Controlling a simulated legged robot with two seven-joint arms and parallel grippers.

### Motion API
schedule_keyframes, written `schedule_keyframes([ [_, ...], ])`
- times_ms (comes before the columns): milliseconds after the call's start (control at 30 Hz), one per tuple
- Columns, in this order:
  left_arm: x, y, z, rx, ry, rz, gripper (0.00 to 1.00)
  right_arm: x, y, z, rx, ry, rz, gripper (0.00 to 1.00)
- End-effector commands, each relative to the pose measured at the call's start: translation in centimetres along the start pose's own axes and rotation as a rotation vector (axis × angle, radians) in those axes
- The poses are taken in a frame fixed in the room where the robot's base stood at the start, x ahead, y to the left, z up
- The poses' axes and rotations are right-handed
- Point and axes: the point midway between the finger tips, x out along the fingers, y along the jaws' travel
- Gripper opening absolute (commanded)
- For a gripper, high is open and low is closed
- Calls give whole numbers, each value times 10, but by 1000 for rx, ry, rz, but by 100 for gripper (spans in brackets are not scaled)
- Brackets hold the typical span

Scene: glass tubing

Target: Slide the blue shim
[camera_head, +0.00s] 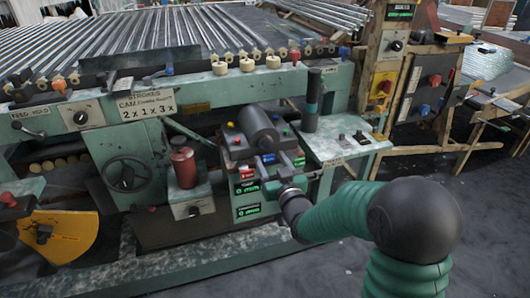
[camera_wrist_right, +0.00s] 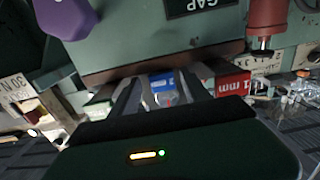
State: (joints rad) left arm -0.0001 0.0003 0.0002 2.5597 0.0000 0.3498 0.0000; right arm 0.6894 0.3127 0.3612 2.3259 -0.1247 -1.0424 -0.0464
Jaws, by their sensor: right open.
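The blue shim (camera_wrist_right: 161,81) shows in the right wrist view as a small blue block between and beyond my right fingers. A red shim (camera_wrist_right: 233,84) marked "1 mm" sits to its right. In the head view a small blue block (camera_head: 268,158) lies just above my right gripper (camera_head: 268,174), at the front of the green machine. In the wrist view, my right gripper (camera_wrist_right: 165,95) is open with its fingers apart and pointing at the blue shim. I cannot tell whether they touch it. My left gripper does not show.
A dark cylinder (camera_head: 258,125) lies on the machine behind the gripper. An upright dark handle (camera_head: 312,100) stands to the right, and a red canister (camera_head: 183,167) stands to the left. In the wrist view a green panel marked "GAP" (camera_wrist_right: 200,5) hangs close above the fingers.

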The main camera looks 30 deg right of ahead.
Motion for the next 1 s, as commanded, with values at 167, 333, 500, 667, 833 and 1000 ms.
schedule_keyframes([
  [167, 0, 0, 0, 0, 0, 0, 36, 0, -1, 0, -1, 0, -1, 55],
  [333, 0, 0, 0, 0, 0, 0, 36, 0, 0, 1, 0, -1, 0, 41],
  [500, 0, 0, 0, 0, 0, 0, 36, 0, 0, 1, 0, -2, 0, 19],
  [667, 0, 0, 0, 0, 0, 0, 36, 0, 0, 1, 0, -2, 0, 0],
  [833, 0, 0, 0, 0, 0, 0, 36, 0, 0, 1, 0, -3, 1, 0],
  [1000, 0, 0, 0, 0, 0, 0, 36, 0, 0, 1, 0, -3, 1, 0],
])
